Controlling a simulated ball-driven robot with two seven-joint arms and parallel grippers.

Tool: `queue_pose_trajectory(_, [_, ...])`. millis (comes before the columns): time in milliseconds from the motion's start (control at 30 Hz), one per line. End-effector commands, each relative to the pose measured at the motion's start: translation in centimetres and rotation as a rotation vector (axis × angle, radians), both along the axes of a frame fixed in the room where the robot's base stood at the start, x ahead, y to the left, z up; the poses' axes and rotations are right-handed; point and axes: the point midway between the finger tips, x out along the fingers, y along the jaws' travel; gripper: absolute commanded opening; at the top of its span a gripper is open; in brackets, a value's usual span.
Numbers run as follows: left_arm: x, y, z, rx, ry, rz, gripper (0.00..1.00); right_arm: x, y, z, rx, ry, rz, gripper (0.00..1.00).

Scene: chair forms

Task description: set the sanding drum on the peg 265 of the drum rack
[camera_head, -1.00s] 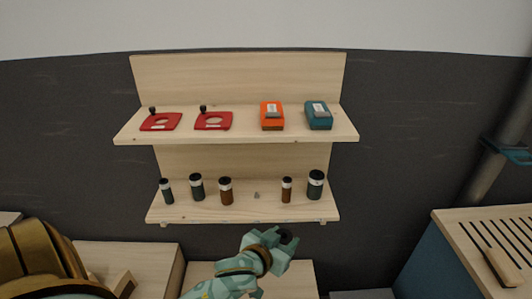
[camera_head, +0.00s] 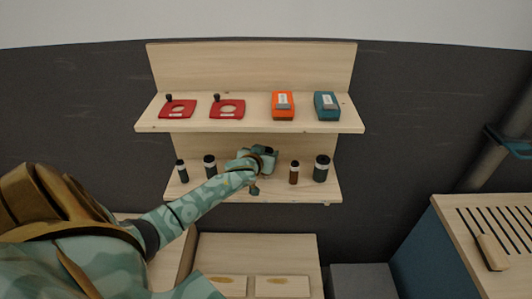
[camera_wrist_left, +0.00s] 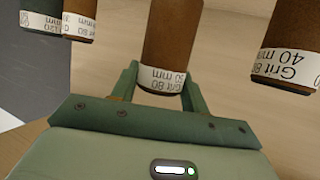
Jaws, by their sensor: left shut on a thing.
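My left gripper (camera_head: 267,158) is at the lower shelf of the drum rack (camera_head: 230,196), over the gap in the row of drums. In the left wrist view its fingers (camera_wrist_left: 160,78) are shut around a brown sanding drum (camera_wrist_left: 170,45) with a white label. The label seems to read Grit 80, 30 mm. The gripper hides this drum in the head view. The peg in the gap is hidden, so I cannot tell whether the drum sits on it. Peg numbers are not legible. My right gripper is not in view.
A slim brown drum (camera_head: 294,172) and a dark drum (camera_head: 321,168) stand right of the gripper. Two dark drums (camera_head: 181,171) (camera_head: 210,166) stand left. Another brown drum (camera_wrist_left: 285,50) is close in the wrist view. The upper shelf (camera_head: 250,126) overhangs with red, orange and teal items.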

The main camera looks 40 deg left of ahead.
Motion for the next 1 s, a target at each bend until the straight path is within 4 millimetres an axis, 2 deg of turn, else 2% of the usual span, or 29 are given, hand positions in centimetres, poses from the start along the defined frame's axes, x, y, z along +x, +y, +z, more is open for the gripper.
queue_pose_trajectory(167, [-0.01,0.02,-0.7,0.001,-0.001,0.0,0.18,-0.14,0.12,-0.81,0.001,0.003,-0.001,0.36])
queue_pose_trajectory(1000, [-0.19,-0.07,-0.6,0.001,0.0,0.0,0.18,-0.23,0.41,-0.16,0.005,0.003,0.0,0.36])
